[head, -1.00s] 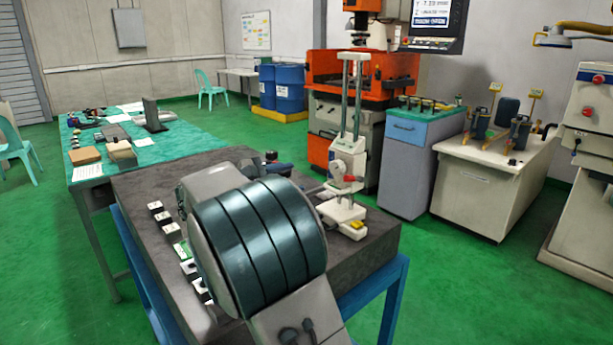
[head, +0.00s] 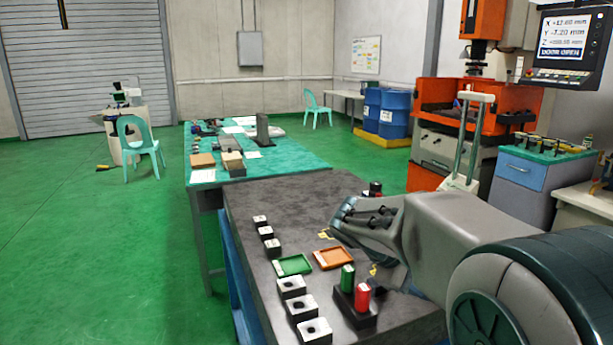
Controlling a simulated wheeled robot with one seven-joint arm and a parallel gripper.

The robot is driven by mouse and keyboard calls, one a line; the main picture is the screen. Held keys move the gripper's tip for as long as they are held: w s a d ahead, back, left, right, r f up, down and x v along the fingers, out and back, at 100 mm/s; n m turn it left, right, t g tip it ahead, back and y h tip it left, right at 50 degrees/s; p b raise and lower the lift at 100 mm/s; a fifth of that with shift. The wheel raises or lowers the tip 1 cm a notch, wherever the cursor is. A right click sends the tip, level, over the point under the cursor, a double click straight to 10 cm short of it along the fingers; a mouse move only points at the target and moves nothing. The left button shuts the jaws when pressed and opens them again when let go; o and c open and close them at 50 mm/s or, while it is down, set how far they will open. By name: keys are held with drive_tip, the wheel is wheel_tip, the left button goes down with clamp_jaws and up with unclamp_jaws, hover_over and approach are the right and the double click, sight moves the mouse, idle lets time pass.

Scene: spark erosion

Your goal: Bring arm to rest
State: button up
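My arm (head: 450,235) comes in from the right and reaches left over the dark stone table. My gripper (head: 362,232), at the arm's far end, shows as a grey and dark shape above the table. Its fingers cannot be made out clearly, and small yellow pieces show beside it. I see nothing held in it. The arm hides part of the table's right side.
On the stone table (head: 262,190) are a green tray (head: 294,265), an orange tray (head: 333,258), several pale blocks (head: 291,287), and green (head: 347,278) and red (head: 362,297) cylinders in a dark holder. Open floor lies left.

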drive_tip(key=s+a+f+m+y+p, duration=0.1)
drive_tip(key=s+a+m+y, duration=0.3)
drive_tip(key=s, duration=0.4)
drive_tip(key=s+a+f+m+t+y+p, duration=0.1)
drive_tip(key=s+a+f+m+y+p, duration=0.1)
drive_tip(key=s, duration=0.7)
drive_tip(key=a+f+m+y, duration=0.1)
drive_tip(key=a+m+y, duration=0.1)
drive_tip(key=a+y, duration=0.1)
drive_tip(key=shift+s+m, duration=0.15)
drive_tip(key=shift+m, duration=0.25)
drive_tip(key=shift+r, duration=0.1)
